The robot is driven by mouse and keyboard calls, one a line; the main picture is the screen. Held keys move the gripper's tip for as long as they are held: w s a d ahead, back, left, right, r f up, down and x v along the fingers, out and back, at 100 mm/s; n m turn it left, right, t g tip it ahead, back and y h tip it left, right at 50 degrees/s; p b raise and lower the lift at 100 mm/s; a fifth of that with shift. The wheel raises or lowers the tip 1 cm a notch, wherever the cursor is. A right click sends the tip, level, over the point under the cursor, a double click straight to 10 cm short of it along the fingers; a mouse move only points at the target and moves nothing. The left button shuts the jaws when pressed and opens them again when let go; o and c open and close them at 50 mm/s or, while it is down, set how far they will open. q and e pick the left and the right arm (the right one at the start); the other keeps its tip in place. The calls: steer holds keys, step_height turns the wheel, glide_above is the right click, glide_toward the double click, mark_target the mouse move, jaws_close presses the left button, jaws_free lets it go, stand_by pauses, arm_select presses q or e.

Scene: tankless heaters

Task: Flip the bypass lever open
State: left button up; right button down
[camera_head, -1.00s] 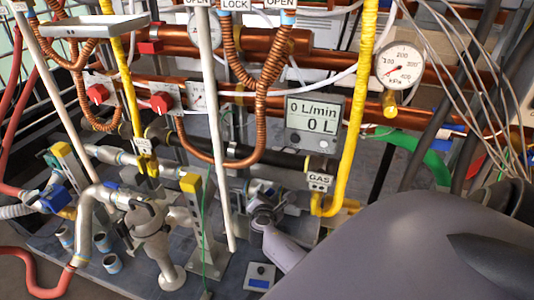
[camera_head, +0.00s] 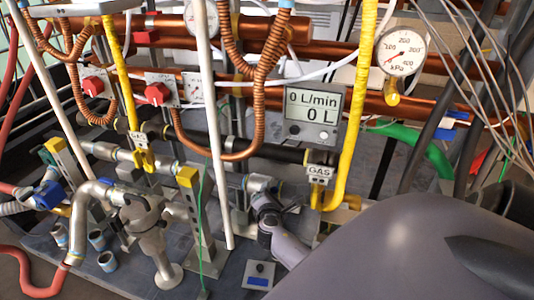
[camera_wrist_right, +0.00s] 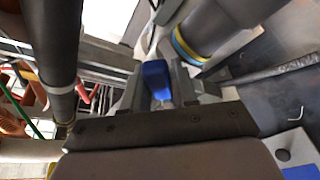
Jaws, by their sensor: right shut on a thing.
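My right arm comes in from the lower right in the head view. My right gripper (camera_head: 264,192) is low among the pipes, left of the GAS tag. In the right wrist view, my right gripper (camera_wrist_right: 158,92) is shut on a blue lever handle (camera_wrist_right: 156,76), which sits between the two grey fingers. The fingers hide the lever's lower part and its pivot. In the head view the gripper covers the lever, so its angle is hard to tell. My left gripper is not in view.
A yellow gas pipe (camera_head: 358,110) stands just right of my gripper, and a white post (camera_head: 214,120) just left. A display (camera_head: 314,116) reading 0 L/min hangs above. A dark pipe (camera_wrist_right: 52,45) runs close beside the gripper in the wrist view. Loose cables (camera_head: 470,80) hang at right.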

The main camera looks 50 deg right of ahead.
steer(key=shift+f, duration=0.1)
steer(key=c, duration=1)
jaws_free()
steer(key=shift+s, duration=0.1)
steer(key=shift+o, duration=0.2)
